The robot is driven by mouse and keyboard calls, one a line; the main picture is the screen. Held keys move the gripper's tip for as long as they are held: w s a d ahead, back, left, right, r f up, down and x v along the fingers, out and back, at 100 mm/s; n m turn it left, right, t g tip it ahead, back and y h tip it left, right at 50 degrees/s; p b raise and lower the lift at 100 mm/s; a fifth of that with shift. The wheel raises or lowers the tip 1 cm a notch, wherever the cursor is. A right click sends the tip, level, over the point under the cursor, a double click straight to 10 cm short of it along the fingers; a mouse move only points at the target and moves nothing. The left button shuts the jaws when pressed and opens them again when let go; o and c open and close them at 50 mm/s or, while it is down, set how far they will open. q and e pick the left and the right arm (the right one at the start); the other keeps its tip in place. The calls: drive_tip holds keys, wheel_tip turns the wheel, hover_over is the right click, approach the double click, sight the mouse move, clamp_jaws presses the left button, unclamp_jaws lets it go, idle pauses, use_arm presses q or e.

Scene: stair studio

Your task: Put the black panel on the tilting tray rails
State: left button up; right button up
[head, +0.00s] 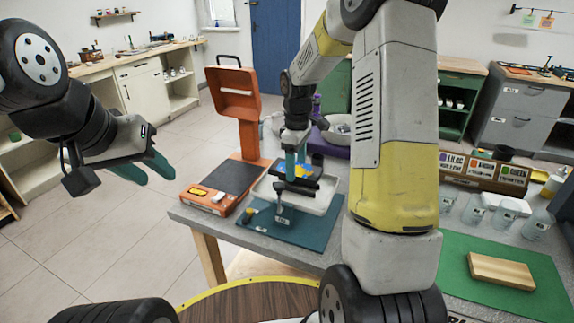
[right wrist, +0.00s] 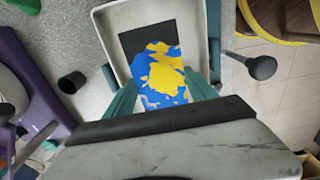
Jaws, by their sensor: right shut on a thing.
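The black panel (right wrist: 134,42) shows in the right wrist view above the pale tray (right wrist: 108,22), with blue and yellow paint (right wrist: 165,75) over much of it. My right gripper (head: 291,167) is shut on it, its teal fingers on either side. In the head view the pale tray (head: 325,203) sits on a teal mat (head: 310,232), with dark bars (head: 296,186) over it. The lower fingertips and any contact between panel and rails are hidden. My left gripper (head: 152,170) is open and empty, left of the table, over the floor.
An orange device (head: 236,108) with a dark plate (head: 238,176) stands left of the tray. A purple item (head: 338,137) and pale bowl are behind it.

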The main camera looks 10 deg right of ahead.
drive_tip(key=shift+s+f, duration=0.1)
drive_tip(key=shift+f, duration=1.55)
drive_tip(key=shift+f, duration=0.1)
drive_tip(key=o, duration=1.6)
drive_tip(key=shift+o, duration=0.2)
wheel_tip(320, 180, up, 12)
drive_tip(key=shift+f, duration=0.1)
drive_tip(key=s+r+m+t+y, duration=0.1)
drive_tip(key=s+r+m+t, duration=0.3)
drive_tip(key=s+r, duration=0.75)
drive_tip(key=s+a+f+m+t+y, duration=0.1)
drive_tip(key=s+m, duration=0.5)
drive_tip(key=s, duration=0.6)
drive_tip(key=shift+s+a+m+t, duration=0.3)
drive_tip(key=shift+s+a+t, duration=0.1)
drive_tip(key=shift+a+t, duration=0.2)
